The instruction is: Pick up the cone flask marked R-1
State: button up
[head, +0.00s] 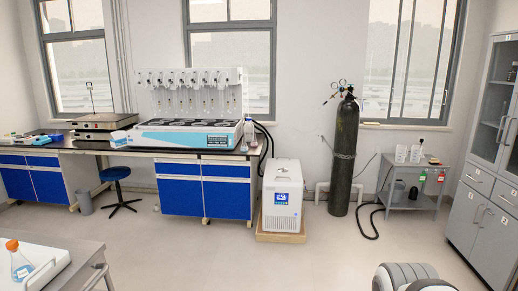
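A cone flask (21,263) with an orange cap and blue liquid stands upright at the lower left, in or on a white tray (62,262) on a grey bench. It has a small pale label, too small to read, so I cannot tell if it is R-1. My gripper is not in view. A rounded white and grey part at the bottom right looks like part of my arm, well apart from the flask.
A long bench with blue cabinets (181,197) carries a multi-place distiller (187,135). A blue stool (116,174), white chiller (283,195), dark gas cylinder (345,155) and grey cabinet (483,225) stand around. The middle floor is clear.

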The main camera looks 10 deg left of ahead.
aim_at(244, 148)
jog(key=u, duration=0.2)
jog(key=i, duration=0.65)
jog(key=u, duration=0.5)
jog(key=i, duration=1.7)
jog(key=u, duration=0.3)
jog(key=i, duration=1.8)
jog(key=z, duration=0.8)
jog(key=i, duration=1.5)
jog(key=z, duration=0.55)
jog(key=k, duration=0.75)
jog(key=z, duration=0.15)
jog(key=i, duration=0.85)
jog(key=u, duration=0.1)
